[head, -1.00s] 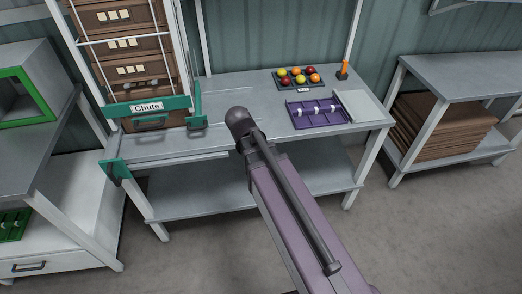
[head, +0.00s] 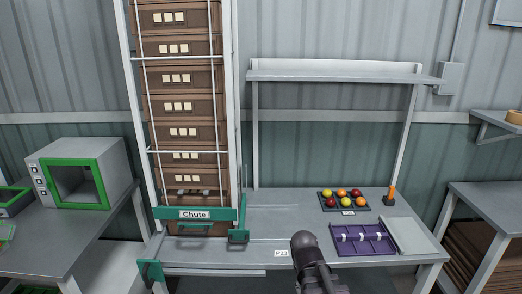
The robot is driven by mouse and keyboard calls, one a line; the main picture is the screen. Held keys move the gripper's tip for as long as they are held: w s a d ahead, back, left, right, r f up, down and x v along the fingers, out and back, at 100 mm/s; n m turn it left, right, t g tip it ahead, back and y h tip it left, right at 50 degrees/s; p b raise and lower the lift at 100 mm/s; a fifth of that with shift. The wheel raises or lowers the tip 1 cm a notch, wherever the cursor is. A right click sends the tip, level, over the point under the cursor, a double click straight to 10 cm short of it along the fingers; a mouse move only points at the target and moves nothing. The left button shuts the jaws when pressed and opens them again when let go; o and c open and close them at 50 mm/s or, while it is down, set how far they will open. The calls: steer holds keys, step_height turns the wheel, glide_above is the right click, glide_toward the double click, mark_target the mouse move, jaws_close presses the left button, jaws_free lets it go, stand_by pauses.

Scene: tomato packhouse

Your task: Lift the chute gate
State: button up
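The chute gate (head: 193,214) is a green bar labelled "Chute" across the foot of a tall white-framed chute (head: 137,130). Brown crates (head: 188,104) are stacked in the chute behind and above it. The gate appears to be down. A dark part of my arm shows at the bottom, in front of the bench and right of the gate. My gripper's fingers are not in view.
The grey bench (head: 270,222) is mostly clear beside the chute. A dark tray of tomatoes (head: 344,201), a purple divided tray (head: 361,239) and an orange-handled tool (head: 390,194) are at its right. A green-fronted box (head: 75,183) stands on the left table.

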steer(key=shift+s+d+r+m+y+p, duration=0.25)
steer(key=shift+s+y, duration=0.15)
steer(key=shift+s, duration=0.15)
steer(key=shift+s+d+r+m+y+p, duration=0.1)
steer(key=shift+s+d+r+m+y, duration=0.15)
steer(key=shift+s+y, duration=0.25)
